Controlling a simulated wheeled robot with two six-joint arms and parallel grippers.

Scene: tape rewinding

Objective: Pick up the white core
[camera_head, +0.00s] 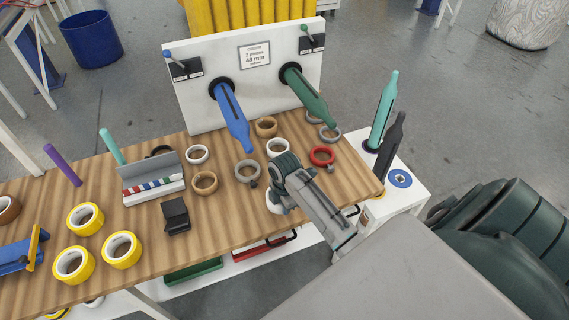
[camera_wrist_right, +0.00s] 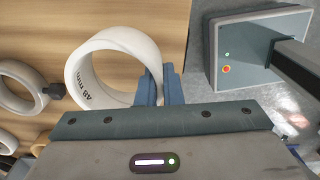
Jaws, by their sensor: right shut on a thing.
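In the head view my right gripper (camera_head: 281,199) points down over the table's right part. The left edge of the white core (camera_head: 272,205) peeks out there; the arm hides most of it. I cannot tell whether the core touches the table. My left gripper is not in view.
A grey ring (camera_head: 242,171) with a dark piece lies left of the gripper; a white ring (camera_head: 272,144) and a red ring (camera_head: 322,150) lie behind it. Blue (camera_head: 232,117) and green (camera_head: 307,98) spindles stick out from the white panel (camera_head: 190,103). The wooden table (camera_head: 225,225) has free room in front.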

